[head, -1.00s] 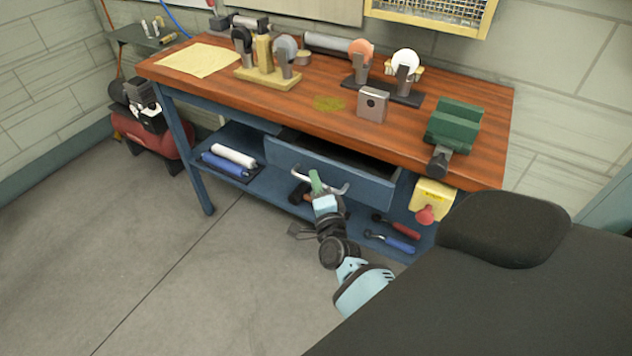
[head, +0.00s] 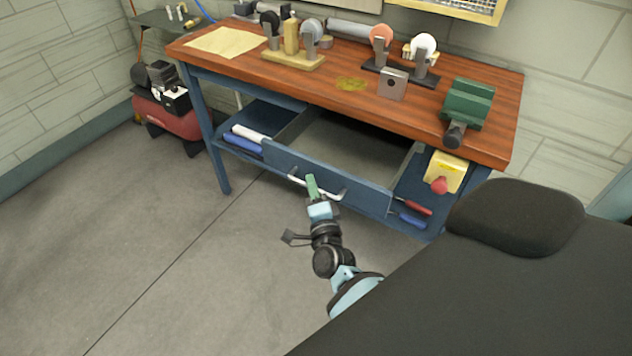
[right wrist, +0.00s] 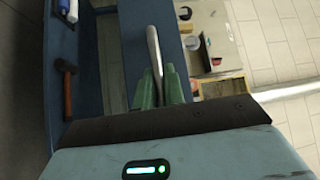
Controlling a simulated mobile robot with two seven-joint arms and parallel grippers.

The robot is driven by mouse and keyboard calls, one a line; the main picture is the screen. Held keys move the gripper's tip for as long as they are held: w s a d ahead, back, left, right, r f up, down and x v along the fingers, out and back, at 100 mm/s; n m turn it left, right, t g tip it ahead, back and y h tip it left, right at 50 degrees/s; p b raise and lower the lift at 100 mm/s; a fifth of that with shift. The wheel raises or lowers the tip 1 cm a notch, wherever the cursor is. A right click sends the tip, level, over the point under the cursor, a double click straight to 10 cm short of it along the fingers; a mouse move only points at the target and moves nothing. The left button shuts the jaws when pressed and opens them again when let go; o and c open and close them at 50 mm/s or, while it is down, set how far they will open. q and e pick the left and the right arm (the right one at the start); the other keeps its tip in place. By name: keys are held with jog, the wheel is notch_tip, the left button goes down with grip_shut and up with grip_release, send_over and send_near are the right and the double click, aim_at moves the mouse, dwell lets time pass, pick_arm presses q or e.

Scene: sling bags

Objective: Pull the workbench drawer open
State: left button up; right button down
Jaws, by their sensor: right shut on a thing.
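The workbench (head: 350,98) has a blue drawer (head: 362,186) under its wooden top. The drawer stands far out, and its inside shows empty in the head view. A pale metal bar handle (head: 297,180) runs along its front. My right gripper (head: 312,182) is at the handle, and its green fingers are shut on it. In the right wrist view the handle (right wrist: 153,48) passes between the green fingers (right wrist: 158,88). The fingers hide part of the handle. My left gripper is not in view.
A green vise (head: 468,104) and several tools stand on the bench top. A yellow box with a red button (head: 447,172) hangs at the bench's right front. A lower shelf holds rolls and tools. A red compressor (head: 168,112) stands at left. The floor in front is clear.

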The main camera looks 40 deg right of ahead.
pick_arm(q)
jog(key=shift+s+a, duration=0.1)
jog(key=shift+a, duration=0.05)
pick_arm(e)
jog(key=shift+s+a, duration=0.15)
jog(key=shift+a, duration=0.2)
jog(key=c, duration=1.5)
grip_release()
jog(key=shift+d, duration=0.1)
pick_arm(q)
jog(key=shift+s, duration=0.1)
pick_arm(e)
jog(key=shift+f, duration=0.1)
